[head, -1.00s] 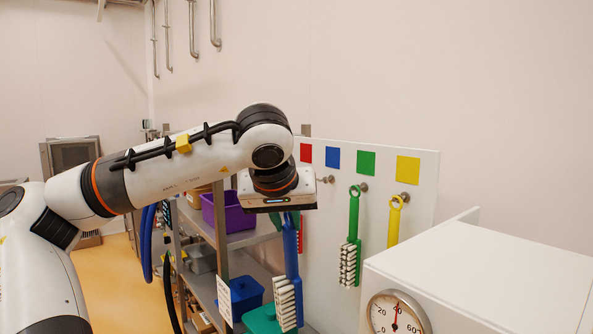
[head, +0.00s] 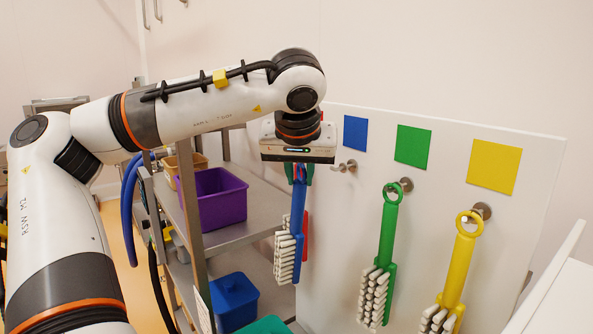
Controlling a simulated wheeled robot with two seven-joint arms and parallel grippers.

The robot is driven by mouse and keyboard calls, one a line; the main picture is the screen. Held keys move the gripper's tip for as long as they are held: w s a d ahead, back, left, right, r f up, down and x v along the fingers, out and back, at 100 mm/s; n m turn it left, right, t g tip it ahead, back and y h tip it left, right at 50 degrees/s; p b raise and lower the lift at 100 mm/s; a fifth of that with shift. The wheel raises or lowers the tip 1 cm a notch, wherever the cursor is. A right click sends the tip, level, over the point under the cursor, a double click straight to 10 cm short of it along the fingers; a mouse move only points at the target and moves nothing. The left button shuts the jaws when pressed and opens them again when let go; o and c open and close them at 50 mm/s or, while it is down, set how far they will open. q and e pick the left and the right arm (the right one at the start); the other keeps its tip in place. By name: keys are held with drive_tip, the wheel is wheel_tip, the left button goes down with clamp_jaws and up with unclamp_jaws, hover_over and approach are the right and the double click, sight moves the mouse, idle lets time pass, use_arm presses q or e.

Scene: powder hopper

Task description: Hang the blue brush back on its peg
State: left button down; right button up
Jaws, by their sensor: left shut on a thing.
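The blue brush (head: 299,208) hangs bristles down from my left gripper (head: 299,172). The gripper is shut on the top of its handle, and the gripper body hides the handle's upper end. The brush is in front of the white board (head: 340,245), a little left of and below a bare metal peg (head: 346,166). This peg sits under the blue square (head: 355,133). A red brush (head: 306,238) is mostly hidden behind the blue one. My right gripper does not show.
A green brush (head: 388,230) and a yellow brush (head: 462,262) hang on pegs to the right, under the green square (head: 413,146) and yellow square (head: 494,167). A metal shelf with a purple bin (head: 220,198) and a blue container (head: 234,296) stands left.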

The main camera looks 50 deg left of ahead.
sight(336, 170)
use_arm(q)
drive_tip(key=shift+w+d, duration=0.15)
drive_tip(key=shift+w, duration=0.45)
drive_tip(key=w, duration=0.2)
drive_tip(key=w+p, duration=0.1)
drive_tip(key=w, duration=0.3)
drive_tip(key=shift+w+f+p, duration=0.3)
drive_tip(key=shift+w+f, duration=0.3)
drive_tip(key=shift+w, duration=0.15)
drive_tip(key=shift+f, duration=0.1)
drive_tip(key=shift+f, duration=0.1)
